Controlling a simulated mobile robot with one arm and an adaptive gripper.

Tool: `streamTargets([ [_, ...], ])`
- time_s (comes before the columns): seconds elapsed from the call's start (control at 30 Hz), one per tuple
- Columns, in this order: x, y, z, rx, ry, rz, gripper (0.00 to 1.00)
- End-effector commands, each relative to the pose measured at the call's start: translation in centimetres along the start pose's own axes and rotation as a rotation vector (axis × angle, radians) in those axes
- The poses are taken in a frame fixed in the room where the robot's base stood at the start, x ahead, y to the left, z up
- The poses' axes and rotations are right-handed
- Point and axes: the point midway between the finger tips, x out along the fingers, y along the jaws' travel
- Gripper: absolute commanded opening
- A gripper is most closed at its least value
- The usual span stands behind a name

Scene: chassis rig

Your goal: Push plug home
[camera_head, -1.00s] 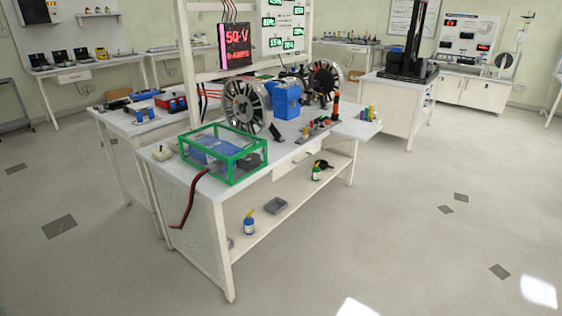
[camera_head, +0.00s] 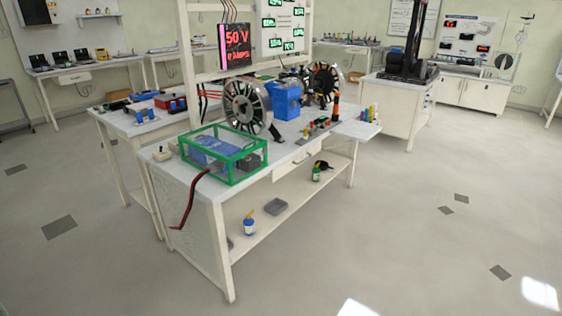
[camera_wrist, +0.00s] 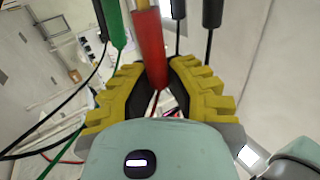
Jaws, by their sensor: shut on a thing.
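My gripper (camera_wrist: 154,82) shows in the wrist view, with its ribbed yellow fingers closed on both sides of a red plug (camera_wrist: 148,48). The plug is a thick red cylinder with a paler section at its upper end. Its upper end meets the top edge of the picture, so I cannot tell what it touches or how deep it sits. A green plug (camera_wrist: 114,22) hangs to its left and a black plug (camera_wrist: 212,12) to its right, both with leads. My gripper is not visible in the head view.
In the head view, a white workbench (camera_head: 215,185) carries a green-framed box (camera_head: 235,157), a spoked wheel (camera_head: 246,104) and a blue block (camera_head: 286,100). A red and black display (camera_head: 237,45) stands behind. Loose leads (camera_wrist: 45,125) cross the wrist view's left side. Open floor lies around the bench.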

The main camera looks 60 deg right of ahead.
Motion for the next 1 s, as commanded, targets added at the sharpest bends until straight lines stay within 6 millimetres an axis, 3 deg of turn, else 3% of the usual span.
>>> streamTargets([
  [0.77, 0.1, 0.1, 1.8, -0.001, 0.003, 0.0, 0.0],
  [0.8, 0.1, 0.0, 1.8, -0.001, 0.003, 0.0, 0.18],
  [1.0, 0.1, 0.0, 1.8, -0.001, 0.003, 0.0, 0.39],
])
